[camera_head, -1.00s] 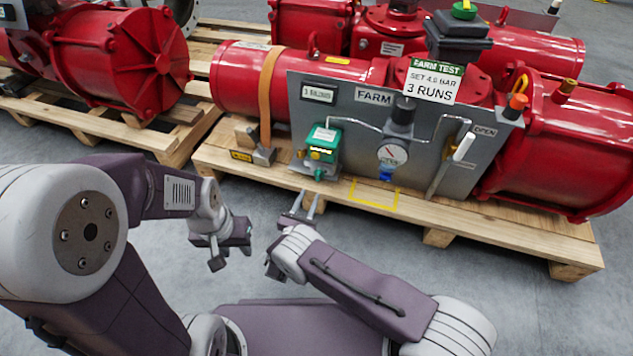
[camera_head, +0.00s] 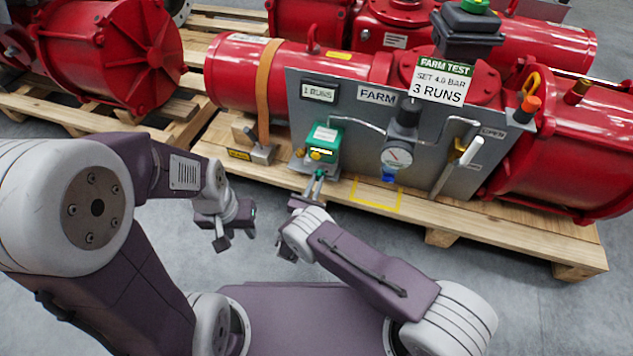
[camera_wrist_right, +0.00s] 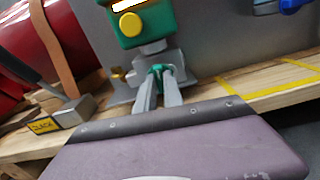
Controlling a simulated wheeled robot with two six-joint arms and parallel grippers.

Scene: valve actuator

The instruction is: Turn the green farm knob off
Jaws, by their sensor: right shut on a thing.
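The green farm knob (camera_head: 320,173) sits under a green box with a yellow button (camera_head: 324,140) on the grey panel. My right gripper (camera_head: 314,184) is shut on the knob. In the right wrist view, the gripper's fingertips (camera_wrist_right: 160,78) clasp the green knob (camera_wrist_right: 157,69) from both sides, hiding part of it. The knob's exact angle is hard to tell. My left gripper (camera_head: 233,226) hangs empty and open over the floor, left of the right gripper and apart from the panel.
A gauge (camera_head: 397,156) with a blue part below and a white-handled lever (camera_head: 471,151) are right of the box. A counter plate (camera_head: 319,92) appears to read 1 RUNS; a sign (camera_head: 442,82) reads 3 RUNS. Red actuators stand behind on a wooden pallet (camera_head: 480,227).

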